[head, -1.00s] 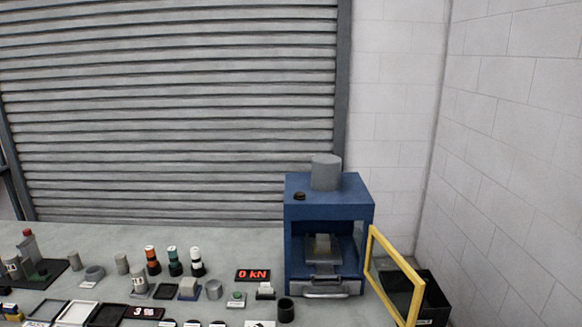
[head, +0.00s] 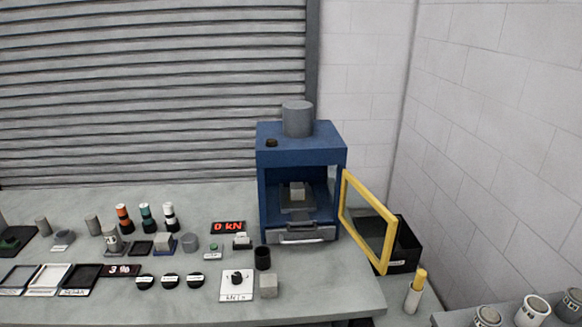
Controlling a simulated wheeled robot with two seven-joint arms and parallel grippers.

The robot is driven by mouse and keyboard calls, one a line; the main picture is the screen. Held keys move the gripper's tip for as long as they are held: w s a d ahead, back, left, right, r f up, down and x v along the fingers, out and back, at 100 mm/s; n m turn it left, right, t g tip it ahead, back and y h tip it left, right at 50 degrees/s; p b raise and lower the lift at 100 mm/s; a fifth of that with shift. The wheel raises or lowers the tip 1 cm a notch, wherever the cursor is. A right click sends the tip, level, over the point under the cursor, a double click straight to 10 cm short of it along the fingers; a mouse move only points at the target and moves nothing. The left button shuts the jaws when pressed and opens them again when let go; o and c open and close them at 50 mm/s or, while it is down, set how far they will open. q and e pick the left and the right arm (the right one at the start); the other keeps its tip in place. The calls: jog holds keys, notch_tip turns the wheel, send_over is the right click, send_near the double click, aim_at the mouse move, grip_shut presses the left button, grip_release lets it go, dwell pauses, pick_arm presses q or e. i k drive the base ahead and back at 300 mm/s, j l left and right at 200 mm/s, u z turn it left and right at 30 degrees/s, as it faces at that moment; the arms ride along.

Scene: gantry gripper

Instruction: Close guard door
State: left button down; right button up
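The guard door is a yellow-framed clear panel (head: 385,266) hinged at the right front edge of the blue press (head: 302,158). It stands swung open, angled out to the right, so the front of the press is uncovered. Inside the press a grey block (head: 297,191) sits on a plate, with a grey drawer-like front and handle (head: 302,234) below. Neither of my grippers is in the head view.
A black bin (head: 408,262) stands behind the door on the right. A yellow-topped cylinder (head: 415,291) stands near the table's right edge. A dark cup (head: 263,258), a dial panel (head: 237,286) and a grey cube (head: 268,286) are in front of the press. Several bottles and trays fill the left.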

aim_at(394, 223)
jog(key=z, duration=1.75)
jog(key=k+l, duration=0.45)
jog(key=k, duration=0.15)
